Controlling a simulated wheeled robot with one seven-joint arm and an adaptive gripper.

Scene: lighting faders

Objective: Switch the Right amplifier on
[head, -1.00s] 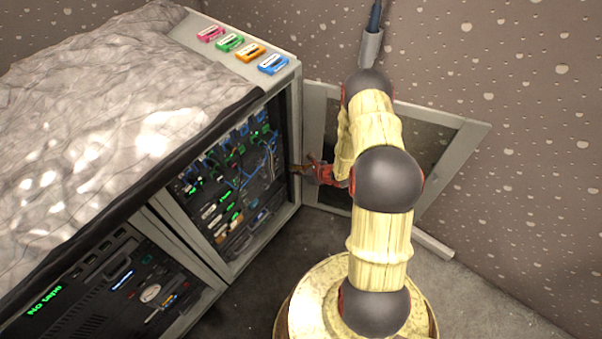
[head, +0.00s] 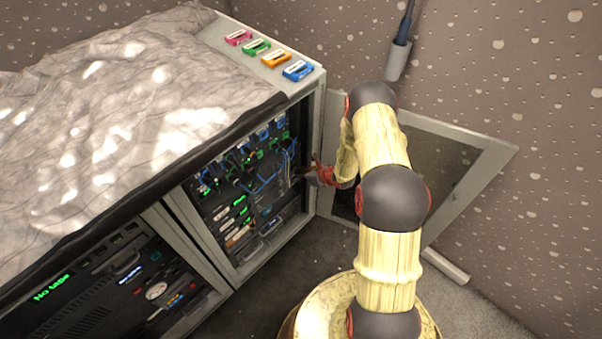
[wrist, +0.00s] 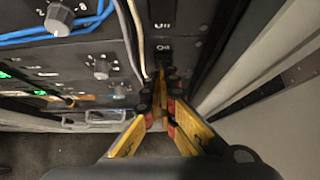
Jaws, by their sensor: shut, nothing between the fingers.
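In the wrist view, a black amplifier panel (wrist: 110,60) with grey knobs fills the upper left. A dark switch (wrist: 164,46) with a white "On" marking sits near its right side; a similar white marking shows above it. I cannot read which amplifier this is. My gripper (wrist: 166,76) has yellow fingers with red and black tips, shut and empty, just below the "On" marking. I cannot tell whether the tips touch the panel. In the head view my gripper (head: 304,173) reaches into the right side of the open rack (head: 232,258); its tips are hard to make out.
Blue and white cables (wrist: 60,34) hang across the panel left of my gripper. The open cabinet door (head: 487,165) stands to the right. A "No tape" unit (head: 95,295) is at the lower left.

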